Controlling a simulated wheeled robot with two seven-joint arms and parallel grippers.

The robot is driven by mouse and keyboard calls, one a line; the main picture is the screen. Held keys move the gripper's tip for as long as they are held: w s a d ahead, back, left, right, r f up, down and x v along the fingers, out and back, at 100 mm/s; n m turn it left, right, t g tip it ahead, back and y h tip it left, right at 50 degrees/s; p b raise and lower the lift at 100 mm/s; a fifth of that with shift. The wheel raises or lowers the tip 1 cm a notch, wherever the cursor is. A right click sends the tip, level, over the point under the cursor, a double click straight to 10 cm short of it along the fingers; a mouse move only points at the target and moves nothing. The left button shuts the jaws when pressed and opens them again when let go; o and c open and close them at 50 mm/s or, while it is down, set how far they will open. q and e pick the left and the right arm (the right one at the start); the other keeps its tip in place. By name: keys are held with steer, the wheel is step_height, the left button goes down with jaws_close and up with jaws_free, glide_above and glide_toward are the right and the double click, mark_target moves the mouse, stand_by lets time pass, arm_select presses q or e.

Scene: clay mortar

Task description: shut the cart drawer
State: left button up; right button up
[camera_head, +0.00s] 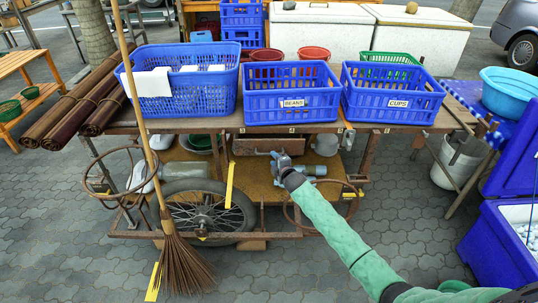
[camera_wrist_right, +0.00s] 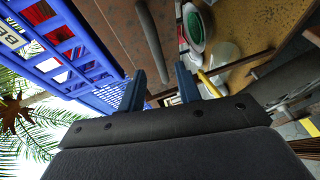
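The cart (camera_head: 225,127) stands in front of me with a wooden top. Its drawer (camera_head: 250,146) has a brown front and hangs under the top, below the blue crate labelled BEANS; I cannot tell how far it stands out. In the right wrist view the drawer front (camera_wrist_right: 118,30) and its dark bar handle (camera_wrist_right: 153,40) lie just beyond the fingers. My right gripper (camera_head: 279,157) is in front of the drawer's right part. In the wrist view my right gripper (camera_wrist_right: 160,88) has its fingers apart with nothing between them. My left gripper is not in view.
Blue crates labelled BEANS (camera_head: 291,114) and CUPS (camera_head: 397,113) and a blue basket (camera_head: 190,106) stand on the top. A broom (camera_head: 178,260) leans at the front left. A wheel (camera_head: 203,212) and a lower shelf (camera_head: 257,182) are below. Paving in front is mostly clear.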

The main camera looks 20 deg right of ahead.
steer(key=shift+x, duration=2.75)
steer(key=shift+d, duration=0.1)
jaws_close()
